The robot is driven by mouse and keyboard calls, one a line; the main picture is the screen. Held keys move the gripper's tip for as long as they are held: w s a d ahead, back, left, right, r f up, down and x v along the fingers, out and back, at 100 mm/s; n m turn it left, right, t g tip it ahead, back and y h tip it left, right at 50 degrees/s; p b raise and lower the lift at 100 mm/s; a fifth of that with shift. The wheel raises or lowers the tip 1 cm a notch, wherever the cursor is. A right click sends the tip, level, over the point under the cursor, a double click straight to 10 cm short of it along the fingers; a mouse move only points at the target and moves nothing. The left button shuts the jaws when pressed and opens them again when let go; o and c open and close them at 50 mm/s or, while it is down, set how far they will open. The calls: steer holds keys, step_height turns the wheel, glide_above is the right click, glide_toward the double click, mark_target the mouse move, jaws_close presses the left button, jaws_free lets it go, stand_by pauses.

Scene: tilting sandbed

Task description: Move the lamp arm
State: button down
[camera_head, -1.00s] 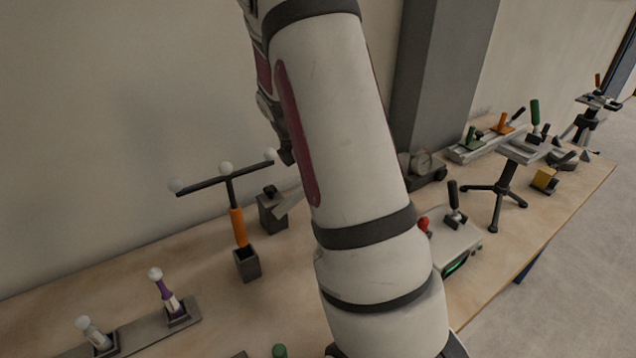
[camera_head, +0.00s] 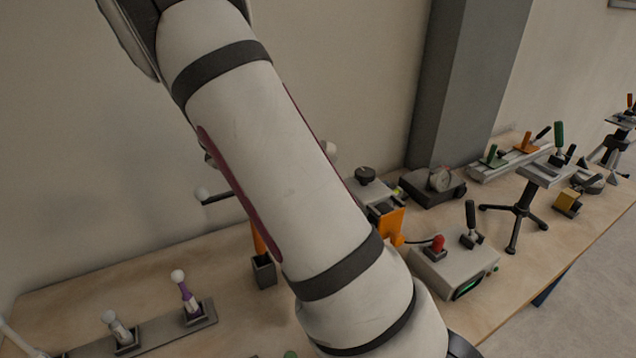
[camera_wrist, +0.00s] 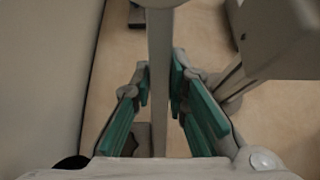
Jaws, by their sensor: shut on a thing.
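In the wrist view, my gripper (camera_wrist: 160,85) has its teal-padded fingers on both sides of a long pale grey bar (camera_wrist: 159,42). The bar runs from the top of the picture down between the pads, and the gripper is shut on it. It appears to be the lamp arm; its lower part goes out of sight behind my wrist. In the head view my own arm crosses the middle of the picture and hides the gripper and the lamp.
A grey control box (camera_head: 455,268) with a red knob stands right of my arm. A small tripod stand (camera_head: 522,208) is behind it. A rack with white-balled handles (camera_head: 160,332) lies at lower left. A grey pillar (camera_head: 462,90) rises behind the bench.

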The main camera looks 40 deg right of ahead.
steer(key=shift+w+a, duration=0.1)
stand_by(0.3)
steer(key=c, duration=1.6)
jaws_free()
steer(key=shift+o, duration=0.2)
steer(key=v, duration=1.2)
steer(key=shift+a+f, duration=0.1)
steer(key=shift+a, duration=0.05)
